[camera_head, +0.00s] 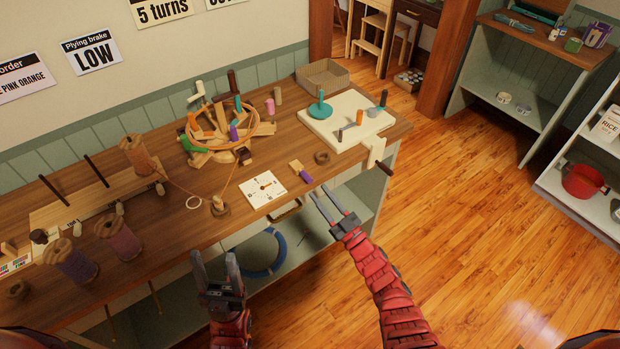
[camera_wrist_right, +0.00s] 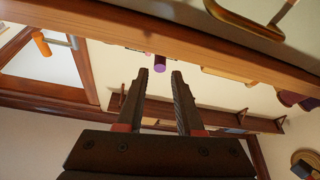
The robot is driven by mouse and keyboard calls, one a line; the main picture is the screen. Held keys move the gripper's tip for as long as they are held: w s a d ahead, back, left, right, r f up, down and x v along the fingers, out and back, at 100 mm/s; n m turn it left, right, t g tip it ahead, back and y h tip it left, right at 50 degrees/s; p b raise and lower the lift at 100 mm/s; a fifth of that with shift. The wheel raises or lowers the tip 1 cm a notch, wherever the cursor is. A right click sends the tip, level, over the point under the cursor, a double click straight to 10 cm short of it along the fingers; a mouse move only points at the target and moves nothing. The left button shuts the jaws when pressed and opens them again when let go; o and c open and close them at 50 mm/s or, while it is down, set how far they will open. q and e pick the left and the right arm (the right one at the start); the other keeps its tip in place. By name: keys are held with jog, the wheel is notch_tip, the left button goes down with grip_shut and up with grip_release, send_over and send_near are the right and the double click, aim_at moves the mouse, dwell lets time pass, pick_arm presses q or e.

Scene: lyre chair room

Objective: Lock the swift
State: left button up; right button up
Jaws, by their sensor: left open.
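The swift (camera_head: 216,156) is the wooden spoked frame on the bench at the back wall. It carries a round hoop and several coloured pegs, among them green, orange, purple, pink and teal ones. Which part is its lock cannot be told. My left gripper (camera_head: 215,264) is open and empty in front of the bench, away from the swift. My right gripper (camera_head: 330,203) is open and empty by the bench's front edge, right of and nearer than the swift. In the right wrist view its fingers (camera_wrist_right: 160,82) are apart, with a purple handle end (camera_wrist_right: 160,62) beyond them.
Spools (camera_head: 119,238) and a wooden rack with dark rods stand at the left of the bench (camera_head: 170,213). A white dial card (camera_head: 262,188), a purple-handled piece (camera_head: 301,172) and a white board (camera_head: 346,121) lie to the right. Open floor is at right.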

aim_at(311, 182)
jog(key=x, duration=0.5)
jog(key=shift+w+a+r, duration=0.15)
jog(key=shift+w+a, duration=0.1)
jog(key=shift+w, duration=0.05)
grip_shut()
dwell(1.1)
